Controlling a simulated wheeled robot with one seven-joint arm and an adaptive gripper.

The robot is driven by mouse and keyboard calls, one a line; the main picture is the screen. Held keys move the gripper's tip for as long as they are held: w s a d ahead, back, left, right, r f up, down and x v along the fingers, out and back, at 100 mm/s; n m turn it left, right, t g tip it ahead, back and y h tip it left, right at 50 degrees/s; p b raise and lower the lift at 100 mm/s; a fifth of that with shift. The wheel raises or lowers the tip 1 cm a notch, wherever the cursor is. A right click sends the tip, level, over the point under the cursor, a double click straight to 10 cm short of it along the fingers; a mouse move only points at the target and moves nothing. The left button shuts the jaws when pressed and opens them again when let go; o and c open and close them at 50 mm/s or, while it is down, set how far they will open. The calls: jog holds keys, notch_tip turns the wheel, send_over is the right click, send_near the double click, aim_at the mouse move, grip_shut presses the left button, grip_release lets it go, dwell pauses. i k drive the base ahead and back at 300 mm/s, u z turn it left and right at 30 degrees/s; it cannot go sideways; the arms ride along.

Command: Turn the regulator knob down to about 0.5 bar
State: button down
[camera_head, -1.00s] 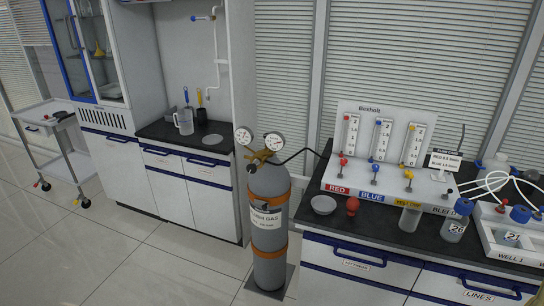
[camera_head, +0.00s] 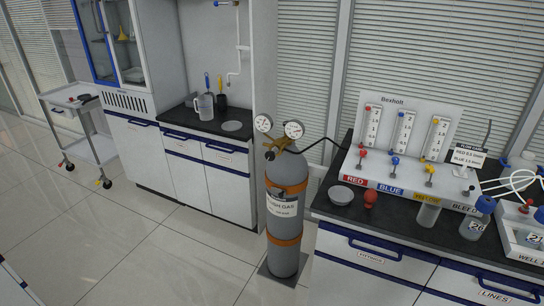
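A grey gas cylinder (camera_head: 283,228) with orange bands and a flush gas label stands upright on the floor, left of the black-topped bench. A brass regulator (camera_head: 286,147) sits on its top, with two round white gauges, the left gauge (camera_head: 263,123) and the right gauge (camera_head: 294,130). Their needles are too small to read. A small dark knob (camera_head: 270,155) shows at the regulator's lower left. A black hose (camera_head: 325,142) runs from the regulator toward the bench. My gripper is not in view.
The bench carries a flowmeter panel (camera_head: 404,135), a grey bowl (camera_head: 341,195), a red bulb (camera_head: 370,199) and bottles. A sink counter (camera_head: 185,123) stands behind left, with a trolley (camera_head: 88,130) farther left. The tiled floor (camera_head: 170,250) before the cylinder is clear.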

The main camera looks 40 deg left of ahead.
aim_at(270, 155)
jog(key=u, duration=0.4)
jog(key=k, duration=0.35)
jog(key=u, duration=1.6)
jog(key=i, duration=0.5)
jog(key=u, duration=0.05)
